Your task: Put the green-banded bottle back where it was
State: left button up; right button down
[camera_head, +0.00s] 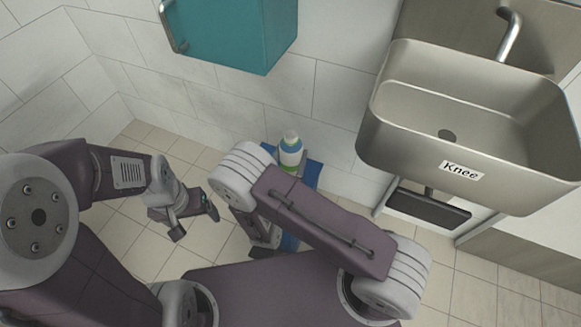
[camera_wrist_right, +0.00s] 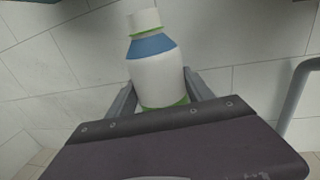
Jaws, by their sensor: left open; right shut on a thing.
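The green-banded bottle (camera_head: 290,150) is white with a white cap, green bands and a blue band on its shoulder. It also fills the upper middle of the right wrist view (camera_wrist_right: 158,75), leaning slightly there. My right gripper (camera_wrist_right: 160,96) has one finger on each side of its lower body and is shut on it. In the head view my right arm hides most of that gripper and the bottle's bottom. My left gripper (camera_head: 194,219) is open and empty, low over the floor to the left of the bottle.
A blue surface (camera_head: 313,173) shows behind and below the bottle, partly covered by my right arm. A steel sink (camera_head: 470,120) marked "Knee" is at right, with a dark panel (camera_head: 428,208) below it. A teal cabinet (camera_head: 235,35) hangs on the tiled wall above.

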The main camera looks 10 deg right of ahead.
aim_at(288, 171)
notch_tip(288, 171, down, 4)
jog(key=b, duration=0.2)
jog(key=shift+f+b, duration=0.15)
jog(key=shift+b, duration=0.2)
jog(key=shift+c, duration=2.1)
grip_release()
